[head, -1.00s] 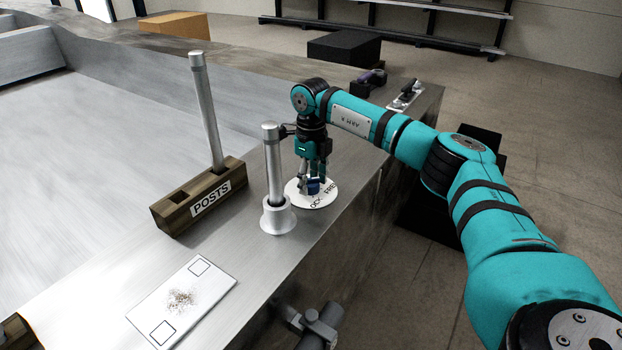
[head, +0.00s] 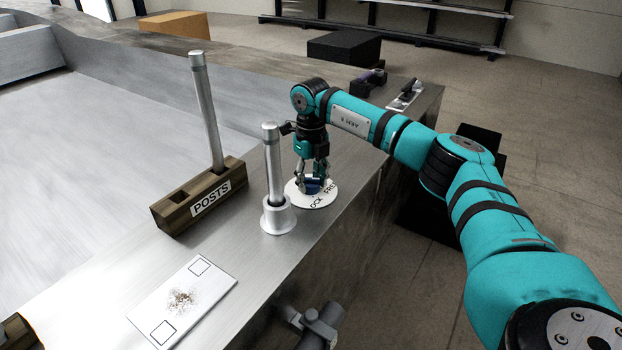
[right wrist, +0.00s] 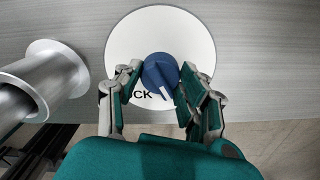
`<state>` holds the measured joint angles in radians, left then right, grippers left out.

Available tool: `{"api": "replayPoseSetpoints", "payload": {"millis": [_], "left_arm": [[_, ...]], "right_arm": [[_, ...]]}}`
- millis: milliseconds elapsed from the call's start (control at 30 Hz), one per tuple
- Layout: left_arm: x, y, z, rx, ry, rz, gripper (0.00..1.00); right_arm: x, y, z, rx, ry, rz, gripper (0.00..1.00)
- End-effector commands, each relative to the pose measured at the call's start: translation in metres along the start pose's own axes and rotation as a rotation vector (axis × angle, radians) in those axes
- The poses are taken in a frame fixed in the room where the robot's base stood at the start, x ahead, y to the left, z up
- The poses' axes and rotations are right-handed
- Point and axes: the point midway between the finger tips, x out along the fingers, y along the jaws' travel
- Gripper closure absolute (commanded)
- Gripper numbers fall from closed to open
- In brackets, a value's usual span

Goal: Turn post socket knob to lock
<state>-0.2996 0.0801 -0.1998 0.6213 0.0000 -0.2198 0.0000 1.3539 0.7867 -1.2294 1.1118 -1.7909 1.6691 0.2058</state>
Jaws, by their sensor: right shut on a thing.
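The blue knob (right wrist: 160,72) sits in the middle of a white round label plate (right wrist: 134,34). Its white pointer line points down and slightly right in the right wrist view, beside the letters "CK"; the rest of that word is hidden by a finger. In the head view the plate (head: 327,198) shows parts of "LOCK" and "FREE". My right gripper (right wrist: 162,92) reaches down over the plate, its fingers shut on the knob. It also shows in the head view (head: 312,182). A metal post (head: 272,165) stands upright in the post socket (head: 278,216) beside the plate. My left gripper is not in view.
A wooden POSTS block (head: 172,214) holds another metal post (head: 206,110) and has an empty hole. A white card (head: 216,287) with dark specks lies at the front. The bench's right edge runs close to the plate.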

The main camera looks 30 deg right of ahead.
Motion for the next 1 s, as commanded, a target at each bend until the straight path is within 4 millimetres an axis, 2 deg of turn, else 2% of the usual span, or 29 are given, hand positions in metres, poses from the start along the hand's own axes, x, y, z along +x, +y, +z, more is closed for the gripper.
{"api": "replayPoseSetpoints", "payload": {"millis": [1000], "left_arm": [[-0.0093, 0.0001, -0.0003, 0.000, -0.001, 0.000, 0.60]], "right_arm": [[-0.0024, -0.0006, 0.0011, 0.958, -0.005, 0.002, 0.93]]}}
